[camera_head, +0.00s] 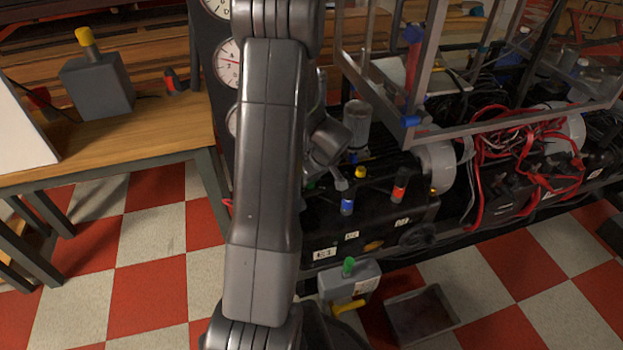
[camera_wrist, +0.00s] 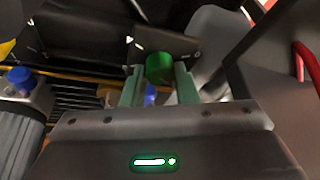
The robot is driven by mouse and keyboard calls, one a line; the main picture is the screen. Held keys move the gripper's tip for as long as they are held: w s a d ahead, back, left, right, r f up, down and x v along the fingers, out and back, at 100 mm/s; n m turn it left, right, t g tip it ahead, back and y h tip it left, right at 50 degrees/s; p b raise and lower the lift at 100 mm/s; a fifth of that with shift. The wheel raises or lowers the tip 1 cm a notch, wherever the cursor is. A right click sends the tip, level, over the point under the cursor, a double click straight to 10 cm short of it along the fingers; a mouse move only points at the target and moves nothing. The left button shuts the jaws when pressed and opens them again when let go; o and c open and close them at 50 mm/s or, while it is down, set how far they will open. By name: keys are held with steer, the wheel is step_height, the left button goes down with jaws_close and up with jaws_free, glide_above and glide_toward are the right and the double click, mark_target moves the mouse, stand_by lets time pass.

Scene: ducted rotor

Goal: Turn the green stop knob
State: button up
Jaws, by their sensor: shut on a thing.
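In the wrist view, a round green knob (camera_wrist: 159,68) sits between the two pale green fingers of my gripper (camera_wrist: 160,80). The fingers are closed on its sides. A small blue part (camera_wrist: 150,95) shows below the knob between the fingers. In the head view, my own arm covers much of the middle and hides most of my gripper. A small green spot (camera_head: 310,185) shows beside the arm on the black bench unit (camera_head: 375,215).
Blue (camera_head: 347,205), yellow (camera_head: 360,172) and red (camera_head: 399,184) knobs stand on the black unit. A clear framed duct (camera_head: 480,130) and red cables (camera_head: 525,140) lie to the right. A wooden table (camera_head: 130,135) is at the left.

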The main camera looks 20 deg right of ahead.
steer(key=o, duration=1)
steer(key=p+v, duration=0.3)
steer(key=v, duration=1.1)
steer(key=shift+p, duration=0.35)
steer(key=shift+f, duration=0.1)
